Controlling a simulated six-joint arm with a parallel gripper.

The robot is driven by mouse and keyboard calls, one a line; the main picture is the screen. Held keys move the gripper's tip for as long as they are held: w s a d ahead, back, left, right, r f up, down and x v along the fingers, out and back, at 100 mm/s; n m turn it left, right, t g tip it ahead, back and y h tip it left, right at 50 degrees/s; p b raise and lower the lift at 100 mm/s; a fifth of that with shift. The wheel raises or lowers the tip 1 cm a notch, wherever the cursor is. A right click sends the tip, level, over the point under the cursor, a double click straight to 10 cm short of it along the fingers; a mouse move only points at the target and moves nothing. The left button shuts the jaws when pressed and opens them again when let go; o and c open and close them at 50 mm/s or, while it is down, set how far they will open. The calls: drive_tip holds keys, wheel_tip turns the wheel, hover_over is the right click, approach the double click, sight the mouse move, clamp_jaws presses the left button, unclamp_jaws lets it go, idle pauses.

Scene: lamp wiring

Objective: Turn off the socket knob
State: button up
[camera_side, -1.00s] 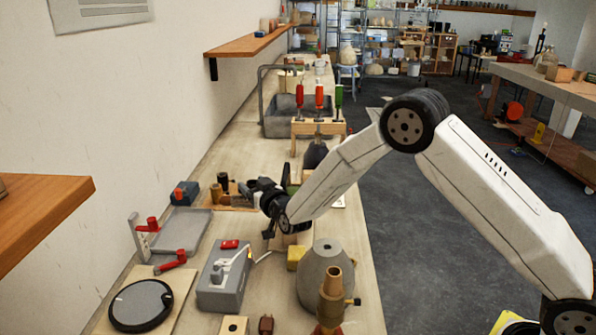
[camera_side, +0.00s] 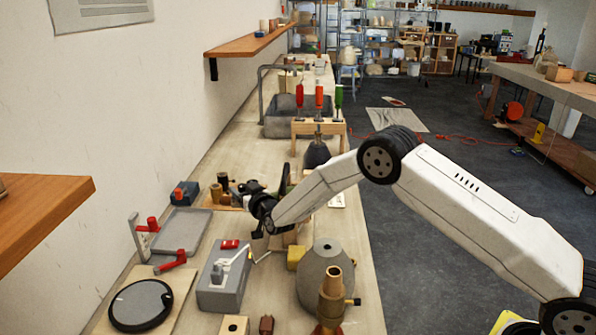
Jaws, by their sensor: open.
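A grey socket box (camera_side: 222,277) sits on the bench in the lower middle of the side view. It has a red part (camera_side: 230,244) at its back end and a grey knob-like part (camera_side: 217,272) on its top. I cannot tell which way the knob is set. A thin whitish piece lies over the box top. My gripper (camera_side: 262,246) is open, just right of and behind the box, with its fingers pointing down and apart from the knob. What lies between the fingers is too small to tell.
A grey lamp-like body (camera_side: 325,276) and a brass-coloured fitting (camera_side: 331,300) stand right of the box. A yellow block (camera_side: 296,257) is near my gripper. A grey tray (camera_side: 182,231) with red-handled clamps and a round black disc (camera_side: 141,305) lie to the left.

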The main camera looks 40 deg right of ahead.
drive_tip(key=shift+w+d, duration=0.1)
drive_tip(key=shift+w, duration=0.55)
clamp_jaws()
